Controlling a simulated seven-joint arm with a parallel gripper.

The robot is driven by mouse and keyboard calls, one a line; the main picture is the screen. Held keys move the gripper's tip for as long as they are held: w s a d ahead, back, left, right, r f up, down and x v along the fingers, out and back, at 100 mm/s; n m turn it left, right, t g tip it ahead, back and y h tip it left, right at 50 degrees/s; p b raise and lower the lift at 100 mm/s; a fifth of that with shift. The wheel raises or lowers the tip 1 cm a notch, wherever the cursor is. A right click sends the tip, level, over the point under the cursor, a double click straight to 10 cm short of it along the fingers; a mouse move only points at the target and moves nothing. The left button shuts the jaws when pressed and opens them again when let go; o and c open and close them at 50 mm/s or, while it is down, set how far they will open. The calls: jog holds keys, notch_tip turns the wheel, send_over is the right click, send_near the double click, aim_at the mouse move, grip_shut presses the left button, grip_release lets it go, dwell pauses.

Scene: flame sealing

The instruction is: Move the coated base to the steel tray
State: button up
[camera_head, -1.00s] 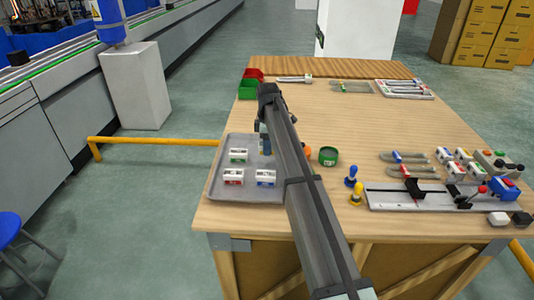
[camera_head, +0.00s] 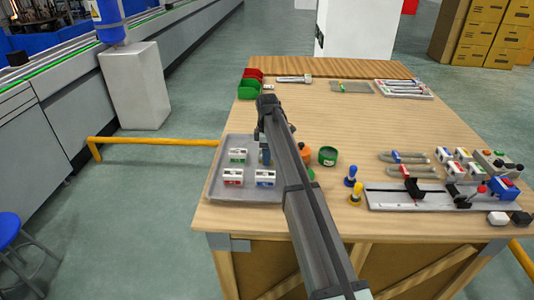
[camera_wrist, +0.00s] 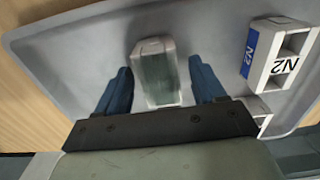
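The steel tray (camera_head: 214,184) lies at the table's left front corner; its flat grey floor also fills much of the wrist view (camera_wrist: 80,55). The coated base, a small pale block with a dull grey-green face (camera_wrist: 157,78), is over the tray floor between my fingers. My gripper (camera_wrist: 164,88) has blue fingers, one on each side of the base, with narrow gaps visible. I cannot tell whether the base rests fully on the tray. In the head view my gripper (camera_head: 265,155) is over the tray's right part, and my arm hides the base.
Several white labelled blocks stand on the tray, including one marked N2 (camera_wrist: 276,54) right of my gripper. An orange item (camera_head: 305,153) and a green round container (camera_head: 328,156) stand right of my arm. A slide fixture (camera_head: 430,197) lies at the right front.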

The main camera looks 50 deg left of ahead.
notch_tip(320, 180, up, 12)
jog(key=shift+r, duration=0.15)
dwell(0.7)
